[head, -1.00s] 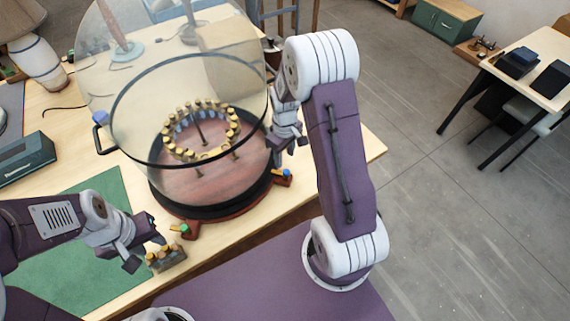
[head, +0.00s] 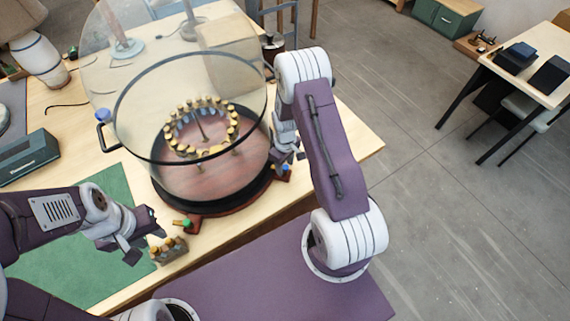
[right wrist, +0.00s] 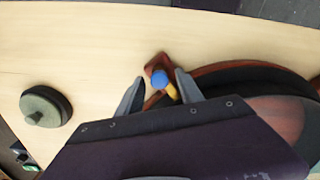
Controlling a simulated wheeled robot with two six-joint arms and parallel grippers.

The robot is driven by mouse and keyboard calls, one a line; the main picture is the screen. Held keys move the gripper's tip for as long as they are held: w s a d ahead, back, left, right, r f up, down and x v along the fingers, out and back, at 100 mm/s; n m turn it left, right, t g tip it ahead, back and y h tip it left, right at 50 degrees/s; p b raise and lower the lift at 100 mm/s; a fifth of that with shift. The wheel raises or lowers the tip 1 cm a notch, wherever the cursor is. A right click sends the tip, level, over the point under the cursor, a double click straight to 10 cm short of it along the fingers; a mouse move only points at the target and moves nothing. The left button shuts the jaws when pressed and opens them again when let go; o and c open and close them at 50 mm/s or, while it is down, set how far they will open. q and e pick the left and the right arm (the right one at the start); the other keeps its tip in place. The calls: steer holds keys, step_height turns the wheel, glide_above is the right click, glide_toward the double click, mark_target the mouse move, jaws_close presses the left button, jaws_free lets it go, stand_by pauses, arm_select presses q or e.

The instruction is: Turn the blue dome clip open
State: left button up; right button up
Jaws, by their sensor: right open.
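The blue dome clip (right wrist: 159,77) sits on a reddish-brown lug at the dome base's edge, with a yellow tab pointing toward the dark rim. In the head view it is mostly hidden by my right gripper (head: 286,158) at the base's right side. In the right wrist view, my right gripper (right wrist: 158,88) is open, with one finger on each side of the clip; I cannot tell whether they touch it. The clear dome (head: 190,100) stands over a ring of brass-topped posts.
A green clip (head: 186,222) sits at the base's front. A round dark-green knobbed object (right wrist: 46,106) lies on the table. A green mat (head: 80,265) covers the front left.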

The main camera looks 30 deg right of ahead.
jaws_close()
steer(key=shift+m, duration=0.3)
steer(key=m+b, duration=0.1)
steer(key=m, duration=0.2)
steer(key=shift+d+m, duration=0.1)
steer(key=shift+m, duration=0.2)
steer(key=m+b, duration=0.1)
steer(key=m, duration=0.3)
steer(key=shift+m, duration=0.3)
steer(key=m, duration=0.4)
steer(key=shift+b, duration=0.4)
steer(key=shift+d+m, duration=0.1)
steer(key=shift+m, duration=2.4)
